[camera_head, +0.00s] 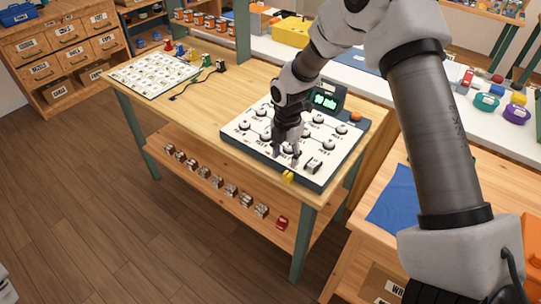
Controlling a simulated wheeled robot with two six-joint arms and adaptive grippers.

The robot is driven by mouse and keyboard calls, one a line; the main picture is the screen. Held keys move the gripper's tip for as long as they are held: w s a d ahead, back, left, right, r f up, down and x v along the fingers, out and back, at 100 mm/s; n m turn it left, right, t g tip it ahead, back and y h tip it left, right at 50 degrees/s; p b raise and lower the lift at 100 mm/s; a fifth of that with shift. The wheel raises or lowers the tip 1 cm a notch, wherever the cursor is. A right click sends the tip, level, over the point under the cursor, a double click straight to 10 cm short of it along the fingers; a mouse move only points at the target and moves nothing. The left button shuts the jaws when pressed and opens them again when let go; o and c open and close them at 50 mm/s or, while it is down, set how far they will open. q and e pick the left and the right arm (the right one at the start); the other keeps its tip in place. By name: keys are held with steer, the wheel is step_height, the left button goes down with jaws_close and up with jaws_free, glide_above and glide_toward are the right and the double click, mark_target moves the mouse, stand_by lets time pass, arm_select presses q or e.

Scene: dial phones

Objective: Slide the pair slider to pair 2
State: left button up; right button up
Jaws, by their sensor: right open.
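A dark-edged panel with a white face (237,132) lies on the wooden table. It carries several round knobs with printed labels too small to read, and a small screen (325,101) with green digits at its back. A yellow piece (288,176), possibly the pair slider, sits at the panel's front edge. Its setting cannot be read. My right gripper (286,158) points down over the front middle of the panel, its fingers open and apart. The fingertips are just behind the yellow piece; whether they touch the panel is unclear. My left gripper is out of view.
A white card with a grid (155,73) and several small coloured pieces lie at the table's far left, beside a black cable (196,82). A lower shelf (190,173) holds several small blocks and a red one (281,223).

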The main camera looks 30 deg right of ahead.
mark_target(287, 175)
steer(key=s+f, duration=0.2)
steer(key=f, duration=0.1)
steer(key=shift+s+p, duration=0.35)
steer(key=f, duration=0.1)
steer(key=w+f, duration=0.1)
steer(key=f, duration=0.2)
steer(key=shift+w, duration=0.25)
steer(key=shift+s+r, duration=0.25)
steer(key=shift+s, duration=0.05)
steer(key=shift+c, duration=1.4)
steer(key=c, duration=0.5)
steer(key=shift+a, duration=0.15)
jaws_close()
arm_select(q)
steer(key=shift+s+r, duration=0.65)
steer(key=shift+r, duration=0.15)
